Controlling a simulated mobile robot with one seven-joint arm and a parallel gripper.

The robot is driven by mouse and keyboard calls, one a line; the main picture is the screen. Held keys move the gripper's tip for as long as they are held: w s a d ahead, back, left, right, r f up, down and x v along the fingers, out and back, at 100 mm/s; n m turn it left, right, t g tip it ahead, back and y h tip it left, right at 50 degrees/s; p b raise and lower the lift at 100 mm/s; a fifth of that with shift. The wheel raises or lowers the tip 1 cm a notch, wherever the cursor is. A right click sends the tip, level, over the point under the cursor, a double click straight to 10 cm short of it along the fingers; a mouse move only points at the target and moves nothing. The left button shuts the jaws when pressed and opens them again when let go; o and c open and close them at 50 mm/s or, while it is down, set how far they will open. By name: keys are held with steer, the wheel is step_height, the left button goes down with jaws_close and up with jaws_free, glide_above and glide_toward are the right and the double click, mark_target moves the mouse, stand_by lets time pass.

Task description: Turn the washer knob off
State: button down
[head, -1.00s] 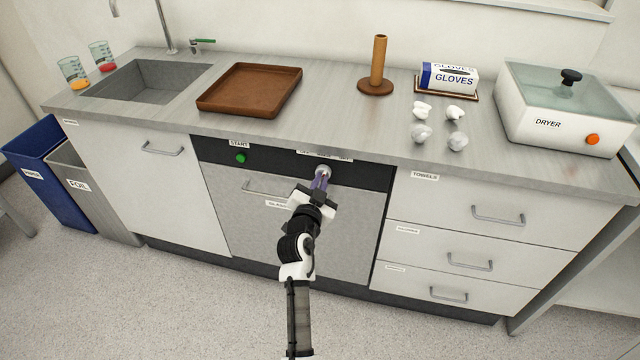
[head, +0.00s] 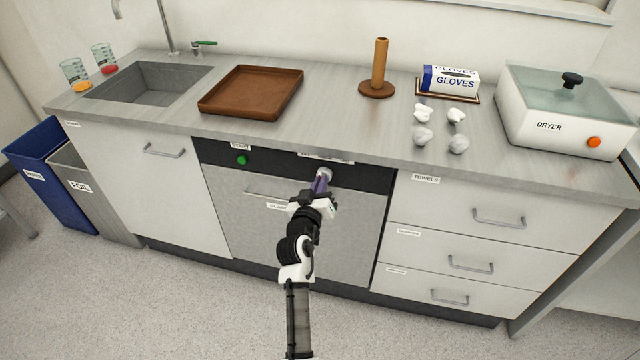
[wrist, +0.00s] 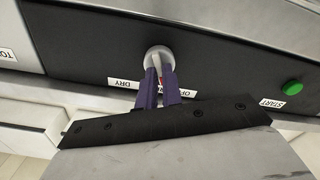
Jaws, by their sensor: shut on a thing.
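The washer knob (head: 325,174) is a round pale-grey knob on the black panel (head: 285,165) of the washer (head: 290,225) under the counter. It also shows in the wrist view (wrist: 158,57), with a "DRY" label on one side and an "OF…" label, partly covered by a finger, on the other. A small red mark shows between my fingers near the knob. My gripper (head: 321,184) has its purple fingers shut on the knob. In the wrist view the fingers (wrist: 158,78) hide part of the knob, so its exact setting cannot be told.
A green start button (head: 241,160) sits left on the same panel, above the washer door handle (head: 266,192). The counter (head: 335,110) overhangs above. Drawers (head: 480,215) stand at right, a cabinet (head: 150,190) at left. The floor in front is clear.

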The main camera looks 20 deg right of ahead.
steer(key=shift+n, duration=1.1)
steer(key=c, duration=1.6)
jaws_free()
steer(key=shift+o, duration=0.2)
steer(key=b+v, duration=0.3)
steer(key=v, duration=1.1)
steer(key=shift+b, duration=0.3)
steer(key=shift+w, duration=0.1)
